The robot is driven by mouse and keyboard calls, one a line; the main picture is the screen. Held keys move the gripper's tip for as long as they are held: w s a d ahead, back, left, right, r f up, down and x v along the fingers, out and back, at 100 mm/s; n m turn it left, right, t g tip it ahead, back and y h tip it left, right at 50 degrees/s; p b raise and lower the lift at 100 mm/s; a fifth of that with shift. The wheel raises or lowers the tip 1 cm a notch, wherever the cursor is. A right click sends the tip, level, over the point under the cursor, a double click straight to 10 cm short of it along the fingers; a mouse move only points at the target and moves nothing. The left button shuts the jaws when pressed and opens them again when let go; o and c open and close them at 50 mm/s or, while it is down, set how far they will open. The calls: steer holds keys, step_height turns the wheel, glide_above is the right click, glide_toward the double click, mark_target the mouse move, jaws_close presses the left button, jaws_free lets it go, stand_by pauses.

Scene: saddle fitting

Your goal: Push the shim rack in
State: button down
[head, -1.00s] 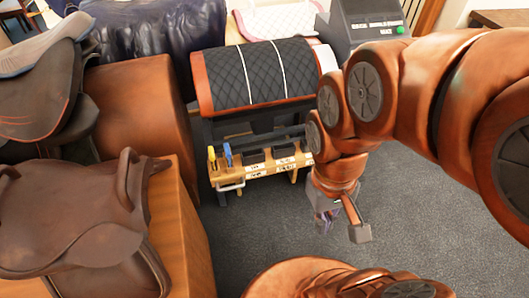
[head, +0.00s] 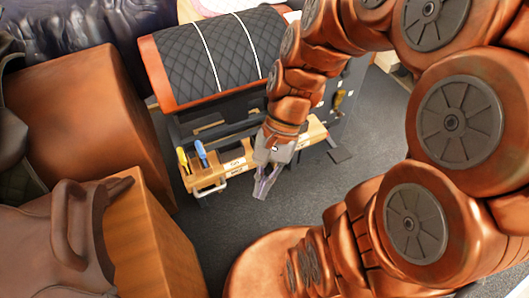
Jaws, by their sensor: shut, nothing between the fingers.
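The shim rack (head: 207,179) appears to be the low wooden tray under the black quilted saddle stand. It has white labels and a pale bar handle (head: 211,189) on its front. A yellow-handled tool (head: 183,160) and a blue-handled tool (head: 200,150) stand at its left end. My gripper (head: 263,190) is shut and empty, pointing down in front of the rack's middle. It hides part of the rack's front. I cannot tell whether it touches the rack.
The quilted black pad with orange edging (head: 215,58) lies above the rack. A brown block (head: 75,120) stands at the left, with a brown saddle (head: 70,235) in front on an orange block (head: 150,240). The grey floor (head: 225,232) before the rack is clear.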

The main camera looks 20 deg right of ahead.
steer(key=w+d+f+m+t+y+b, duration=0.2)
steer(key=w+f+m+y+b, duration=0.2)
steer(key=w+f+m+b, duration=0.35)
steer(key=w+d+f+m+t+y+b, duration=0.25)
steer(key=w+f+m+y+b, duration=0.2)
steer(key=f+m, duration=0.45)
steer(key=w+d+f+m+t+b, duration=0.3)
steer(key=d+f+m+t+b, duration=0.25)
steer(key=d+f+m, duration=0.35)
steer(key=w+d+f+m+t+b, duration=0.35)
steer(key=d+f+m+t, duration=0.25)
steer(key=d+m, duration=0.3)
steer(key=shift+m+h, duration=0.45)
steer(key=shift+m, duration=0.2)
steer(key=shift+w+d+r+b+x, duration=0.1)
steer(key=shift+w+d+b+x, duration=0.2)
steer(key=shift+b+x, duration=1.25)
steer(key=shift+w+d+r+b+x, duration=0.15)
steer(key=shift+w+d+b+x, duration=0.15)
steer(key=shift+x, duration=2.55)
steer(key=shift+w+d+r+b+x, duration=0.1)
steer(key=shift+w+d+b+x, duration=0.15)
steer(key=shift+b+x, duration=1.3)
steer(key=shift+w+a+p, duration=0.45)
steer(key=shift+a+p, duration=0.1)
steer(key=shift+p, duration=0.15)
